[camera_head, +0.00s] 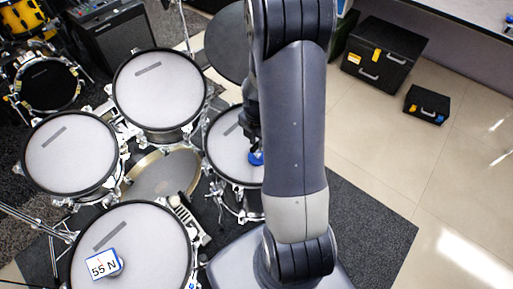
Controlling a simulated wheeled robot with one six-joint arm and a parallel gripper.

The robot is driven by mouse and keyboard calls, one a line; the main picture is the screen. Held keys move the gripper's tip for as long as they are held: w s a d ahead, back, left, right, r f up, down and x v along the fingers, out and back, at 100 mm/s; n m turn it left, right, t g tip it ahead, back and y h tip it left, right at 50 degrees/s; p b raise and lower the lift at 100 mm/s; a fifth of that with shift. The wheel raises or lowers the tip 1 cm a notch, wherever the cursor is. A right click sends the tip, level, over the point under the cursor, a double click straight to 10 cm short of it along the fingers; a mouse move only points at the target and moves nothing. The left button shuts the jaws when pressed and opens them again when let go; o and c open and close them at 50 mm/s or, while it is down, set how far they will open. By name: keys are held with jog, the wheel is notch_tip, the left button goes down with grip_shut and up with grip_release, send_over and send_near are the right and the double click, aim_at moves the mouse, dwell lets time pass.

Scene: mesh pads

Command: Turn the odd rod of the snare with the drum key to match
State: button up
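Several drums with pale mesh heads show, and I cannot tell for certain which is the snare. One drum (222,150) is half hidden behind my arm. My gripper (254,146) is over this drum's head, mostly hidden by my arm, so its fingers cannot be made out. A small blue object (256,158) is at its lower end; I cannot tell if it is held. The large front-left drum (158,245) carries a blue-edged gauge (103,264) reading 55 N. No drum key or odd rod can be picked out at this size.
Two more mesh drums (160,92) (70,155) stand at the back left, with a brass-coloured cymbal (160,178) between the pads. A dark pad (228,45) stands behind. Black cases (385,55) (427,105) lie on the tiled floor at right.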

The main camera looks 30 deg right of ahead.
aim_at(257, 143)
grip_shut()
notch_tip(257, 143, up, 6)
jog(key=p, duration=0.4)
jog(key=shift+r+p, duration=0.1)
jog(key=shift+p, duration=0.3)
